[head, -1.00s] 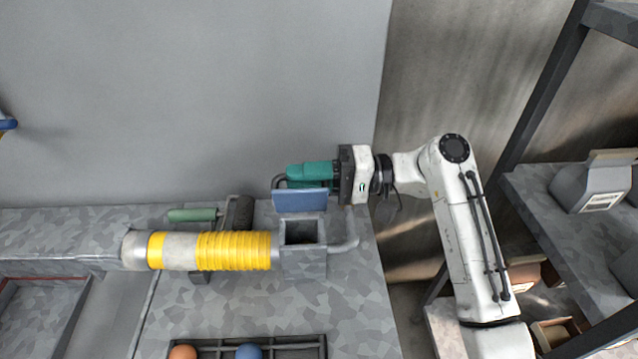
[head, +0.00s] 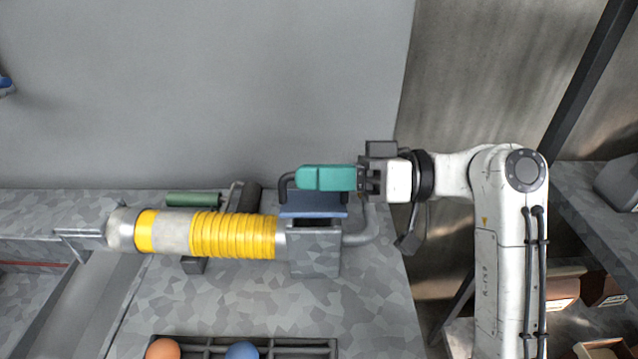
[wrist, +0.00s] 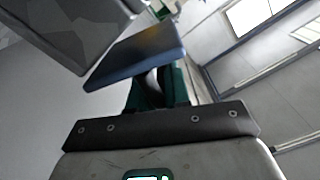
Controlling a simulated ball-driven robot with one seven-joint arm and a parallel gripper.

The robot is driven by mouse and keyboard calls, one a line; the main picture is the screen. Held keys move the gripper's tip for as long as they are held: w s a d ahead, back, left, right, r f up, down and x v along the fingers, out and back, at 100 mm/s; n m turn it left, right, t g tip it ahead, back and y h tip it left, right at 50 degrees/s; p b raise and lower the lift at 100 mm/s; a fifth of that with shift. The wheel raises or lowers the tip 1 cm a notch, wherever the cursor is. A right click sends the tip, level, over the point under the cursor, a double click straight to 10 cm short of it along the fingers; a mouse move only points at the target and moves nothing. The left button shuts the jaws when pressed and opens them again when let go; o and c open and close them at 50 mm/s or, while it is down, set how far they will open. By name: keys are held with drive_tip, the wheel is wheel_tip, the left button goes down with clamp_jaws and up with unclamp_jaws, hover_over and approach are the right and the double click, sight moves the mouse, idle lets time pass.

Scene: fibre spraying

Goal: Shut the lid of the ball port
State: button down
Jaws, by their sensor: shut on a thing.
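The ball port (head: 314,262) is a grey square box at the right end of the yellow-banded pipe. Its blue lid (head: 312,204) is hinged at the far side and tilts over the box, partly open, with a dark gap below it. My gripper (head: 304,178) has teal fingers and reaches in from the right, just above and behind the lid. It is shut on the lid's dark loop handle (head: 285,186), which shows at the fingertips; the grip itself is mostly hidden. In the wrist view the lid (wrist: 137,54) shows as a blue slab close beyond the fingers.
The yellow-banded pipe (head: 235,236) runs left from the port, and a grey curved pipe (head: 362,236) joins it on the right. A green-handled roller (head: 193,199) lies behind. A rack with an orange ball (head: 163,349) and a blue ball (head: 242,350) is in front. The bench middle is clear.

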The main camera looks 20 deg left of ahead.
drive_tip(key=shift+s+d+f+n+b, duration=0.1)
drive_tip(key=shift+s+f+n+b, duration=0.3)
drive_tip(key=shift+n+b, duration=0.65)
drive_tip(key=shift+s+d+f+n+b, duration=0.1)
drive_tip(key=shift+s+f+n+b, duration=0.25)
drive_tip(key=shift+n+b, duration=0.7)
drive_tip(key=shift+s, duration=0.15)
drive_tip(key=c, duration=1.2)
unclamp_jaws()
drive_tip(key=shift+o, duration=0.2)
drive_tip(key=v, duration=1.1)
drive_tip(key=shift+a+r, duration=0.1)
